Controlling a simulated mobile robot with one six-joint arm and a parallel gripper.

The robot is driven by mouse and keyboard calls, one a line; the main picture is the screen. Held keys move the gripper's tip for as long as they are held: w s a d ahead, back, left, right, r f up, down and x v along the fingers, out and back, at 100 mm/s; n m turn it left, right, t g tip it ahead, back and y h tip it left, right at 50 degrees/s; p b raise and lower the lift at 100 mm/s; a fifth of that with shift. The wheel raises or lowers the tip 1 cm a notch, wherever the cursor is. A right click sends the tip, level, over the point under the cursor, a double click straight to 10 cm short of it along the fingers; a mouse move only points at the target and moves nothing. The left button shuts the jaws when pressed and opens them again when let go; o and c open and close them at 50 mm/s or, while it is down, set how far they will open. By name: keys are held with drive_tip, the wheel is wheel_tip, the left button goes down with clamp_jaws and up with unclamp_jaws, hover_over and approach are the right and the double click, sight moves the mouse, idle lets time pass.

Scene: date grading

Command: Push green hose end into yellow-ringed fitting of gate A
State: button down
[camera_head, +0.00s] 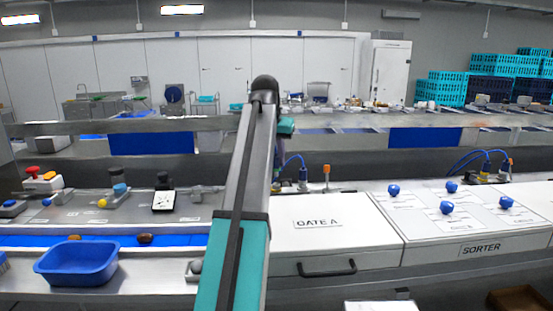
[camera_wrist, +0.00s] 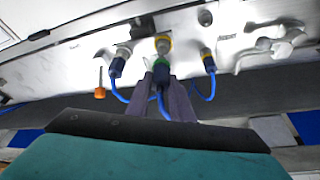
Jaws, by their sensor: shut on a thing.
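In the wrist view my gripper (camera_wrist: 161,84) is shut on the green-ringed hose end (camera_wrist: 160,72), with its blue hose hanging below between the fingers. The yellow-ringed fitting (camera_wrist: 163,42) sticks out of the metal panel just above the hose end's tip. The two are roughly in line and very close. I cannot tell whether they touch. In the head view, gate A (camera_head: 335,240) is a white labelled cover at the centre right. There my arm hides the hose end and most of my gripper.
Blue hose connectors sit at fittings on the left (camera_wrist: 117,66) and right (camera_wrist: 208,63) of the yellow-ringed one. An orange-handled part (camera_wrist: 100,93) stands at the left. The sorter cover (camera_head: 470,225) carries several blue knobs. A blue tub (camera_head: 78,265) stands at the left.

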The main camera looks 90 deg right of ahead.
sight(276, 170)
drive_tip(key=shift+f, duration=2.4)
idle(3.9)
drive_tip(key=c, duration=2.2)
unclamp_jaws()
drive_tip(key=o, duration=1)
drive_tip(key=shift+o, duration=0.2)
drive_tip(key=shift+r, duration=0.15)
